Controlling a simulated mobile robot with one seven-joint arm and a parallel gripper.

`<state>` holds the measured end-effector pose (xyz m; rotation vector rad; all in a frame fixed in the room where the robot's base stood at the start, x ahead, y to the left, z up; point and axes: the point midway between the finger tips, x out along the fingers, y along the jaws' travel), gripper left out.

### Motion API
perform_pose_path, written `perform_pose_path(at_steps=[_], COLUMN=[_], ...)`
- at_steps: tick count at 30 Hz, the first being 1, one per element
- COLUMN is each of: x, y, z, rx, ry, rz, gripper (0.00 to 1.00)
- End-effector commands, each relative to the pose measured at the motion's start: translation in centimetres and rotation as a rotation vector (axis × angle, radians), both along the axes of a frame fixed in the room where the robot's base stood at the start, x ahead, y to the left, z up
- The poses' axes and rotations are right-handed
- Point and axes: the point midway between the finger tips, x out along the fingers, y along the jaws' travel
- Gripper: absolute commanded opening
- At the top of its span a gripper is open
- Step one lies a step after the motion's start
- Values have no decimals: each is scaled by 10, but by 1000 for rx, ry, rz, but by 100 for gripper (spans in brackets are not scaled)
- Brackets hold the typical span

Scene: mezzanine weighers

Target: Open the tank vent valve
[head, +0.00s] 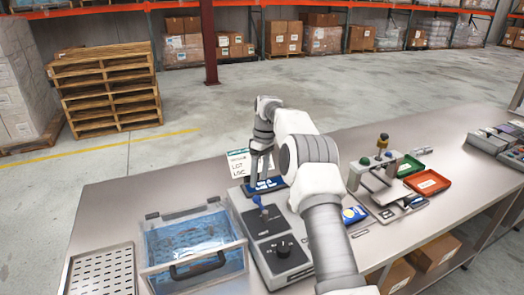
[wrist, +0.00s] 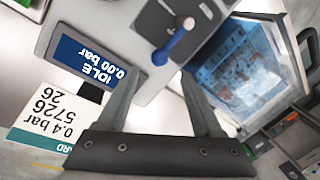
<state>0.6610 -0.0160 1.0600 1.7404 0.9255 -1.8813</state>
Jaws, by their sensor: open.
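A grey control unit (head: 244,217) stands on the bench, beside a clear tank (head: 158,262) of blue liquid. A small blue lever (head: 263,213) with a pale ball end rises from the dark plate on top of the unit. In the wrist view the lever (wrist: 178,42) lies just beyond the fingertips, slanting toward the upper right. I take it for the vent valve; no label on it is readable. My gripper (head: 261,174) is open and empty above the back of the unit, apart from the lever. Its two fingers (wrist: 158,76) also show in the wrist view.
The unit's display (wrist: 95,60) reads "IDLE 0.00 bar". A white card (wrist: 55,108) shows "0.4 bar". A perforated tray (head: 101,270) lies left of the tank. Red (head: 429,183) and green trays are at the right.

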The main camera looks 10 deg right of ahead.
Motion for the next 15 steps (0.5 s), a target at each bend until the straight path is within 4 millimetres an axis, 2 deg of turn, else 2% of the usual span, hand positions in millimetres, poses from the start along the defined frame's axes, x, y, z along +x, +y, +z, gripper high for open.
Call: perform_pose_path(at_steps=[3,15], x=[4,10], y=[-3,-10], z=[24,82], rx=[0,-1], ry=[-2,1], rz=[1,1], gripper=[67,67])
